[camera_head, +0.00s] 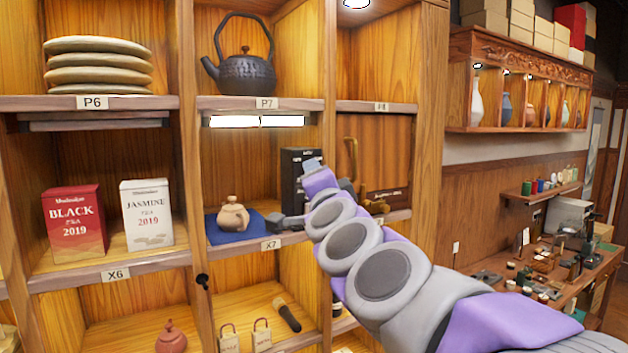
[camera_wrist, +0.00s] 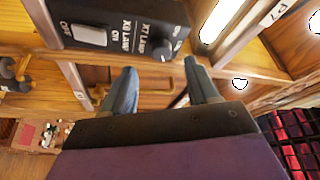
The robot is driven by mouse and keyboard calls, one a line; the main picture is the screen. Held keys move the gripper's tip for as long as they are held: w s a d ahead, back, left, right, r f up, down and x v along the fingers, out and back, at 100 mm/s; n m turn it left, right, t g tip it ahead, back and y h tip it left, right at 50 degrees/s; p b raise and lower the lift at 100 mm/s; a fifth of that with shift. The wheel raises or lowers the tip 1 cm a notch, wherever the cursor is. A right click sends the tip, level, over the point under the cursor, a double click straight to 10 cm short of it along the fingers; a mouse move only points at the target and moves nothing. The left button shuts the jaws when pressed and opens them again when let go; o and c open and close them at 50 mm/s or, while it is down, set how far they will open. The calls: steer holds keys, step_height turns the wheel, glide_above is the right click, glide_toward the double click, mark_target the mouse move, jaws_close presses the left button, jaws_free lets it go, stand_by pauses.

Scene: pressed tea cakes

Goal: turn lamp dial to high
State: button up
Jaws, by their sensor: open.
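A black control box (camera_wrist: 115,25) is at the top of the wrist view, with lettering that includes "X7 LAMP". A dark round dial (camera_wrist: 162,50) is near its right end. The dial's exact setting is too small to read. In the head view the box (camera_head: 292,172) stands in the X7 compartment, partly hidden by my arm. My gripper (camera_wrist: 160,68) is open and empty. Its two fingers are spread just below the dial in the wrist view, one to each side; I cannot tell whether they touch it. A lit lamp strip (camera_head: 255,121) is under the P7 shelf.
A clay teapot (camera_head: 233,214) on a blue cloth (camera_head: 222,236) sits left of the box. Wooden dividers and shelf edges enclose the compartment. A cast-iron kettle (camera_head: 243,72) stands above, and tea boxes (camera_head: 75,224) stand in X6. A white switch (camera_wrist: 88,34) is on the box.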

steer(key=v, duration=1.1)
steer(key=shift+s+b, duration=0.25)
steer(key=shift+b, duration=0.15)
steer(key=shift+f, duration=0.15)
steer(key=s+f+n+g+b, duration=0.3)
steer(key=f+g, duration=0.1)
steer(key=f, duration=0.7)
steer(key=s+d+f+n+g+b, duration=0.1)
steer(key=s+f+n+g+b, duration=0.2)
steer(key=f, duration=0.9)
steer(key=s+f+n+g+b, duration=0.3)
steer(key=f+g, duration=0.1)
steer(key=f, duration=0.7)
steer(key=s+d+f+g+h+b, duration=0.1)
steer(key=s+d+f+g+b, duration=0.1)
steer(key=s+d+f, duration=0.3)
steer(key=s+d+f+n+g+h+b, duration=0.1)
steer(key=s+d+f+g, duration=0.3)
steer(key=s+f, duration=0.6)
steer(key=s+d+f+g+h+b, duration=0.2)
steer(key=s+d+f, duration=0.4)
steer(key=s, duration=0.3)
steer(key=shift+f+n+g+h+b, duration=0.35)
steer(key=shift+f+g+b, duration=0.2)
steer(key=shift+f+g, duration=0.35)
steer(key=shift+r, duration=0.15)
steer(key=shift+c, duration=0.3)
